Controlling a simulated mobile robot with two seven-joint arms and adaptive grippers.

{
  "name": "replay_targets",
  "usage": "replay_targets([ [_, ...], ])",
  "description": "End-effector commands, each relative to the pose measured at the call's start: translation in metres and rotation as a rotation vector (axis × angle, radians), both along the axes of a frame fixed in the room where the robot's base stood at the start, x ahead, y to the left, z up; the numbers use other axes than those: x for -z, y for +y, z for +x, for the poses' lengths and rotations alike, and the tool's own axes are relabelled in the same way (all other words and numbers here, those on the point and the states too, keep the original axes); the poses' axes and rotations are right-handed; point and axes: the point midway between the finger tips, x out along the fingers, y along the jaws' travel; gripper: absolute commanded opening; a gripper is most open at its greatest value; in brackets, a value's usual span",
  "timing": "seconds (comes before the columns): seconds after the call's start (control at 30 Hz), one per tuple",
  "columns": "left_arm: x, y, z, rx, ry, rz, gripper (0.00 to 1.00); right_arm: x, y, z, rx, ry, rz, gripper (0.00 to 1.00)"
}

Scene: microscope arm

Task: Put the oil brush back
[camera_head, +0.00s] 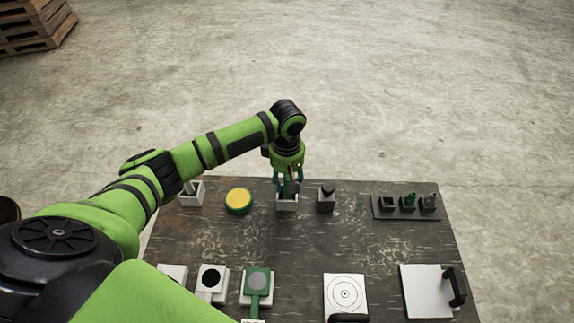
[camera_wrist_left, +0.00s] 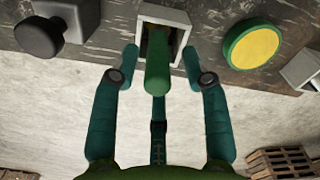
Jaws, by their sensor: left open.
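The oil brush's green handle (camera_wrist_left: 157,68) shows in the left wrist view, with its lower part inside a square, light-grey holder (camera_wrist_left: 166,14). In the head view, the holder (camera_head: 287,204) stands near the table's far edge, and the handle is mostly hidden by my gripper. My left gripper (camera_head: 288,180) is above the holder, pointing down. In the left wrist view, its teal fingers (camera_wrist_left: 160,56) are open on either side of the handle, with a visible gap on both sides. The brush's bristle end is hidden in the holder. My right gripper is not in view.
A yellow-topped green round pad (camera_head: 239,200) stands left of the holder, with another light holder (camera_head: 191,195) farther left. A dark block with a round knob (camera_head: 326,198) stands close on the right. A dark tray (camera_head: 406,213) is farther right. Several plates line the table's near side.

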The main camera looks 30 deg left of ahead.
Motion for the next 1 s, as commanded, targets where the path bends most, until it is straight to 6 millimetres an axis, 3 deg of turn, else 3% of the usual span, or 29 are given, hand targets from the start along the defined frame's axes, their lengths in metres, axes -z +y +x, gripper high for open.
replay_targets([
  [0.2,-0.048,0.000,0.001,0.002,-0.008,0.000,0.46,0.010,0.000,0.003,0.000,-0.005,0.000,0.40],
  [0.43,-0.087,0.000,0.000,0.000,-0.005,-0.001,0.46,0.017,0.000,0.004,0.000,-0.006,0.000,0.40],
  [0.67,-0.101,0.000,-0.001,0.001,0.000,0.001,0.46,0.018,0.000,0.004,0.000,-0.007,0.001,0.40],
  [1.0,-0.099,-0.001,-0.001,0.003,0.000,-0.002,0.46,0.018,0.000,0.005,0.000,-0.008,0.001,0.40],
])
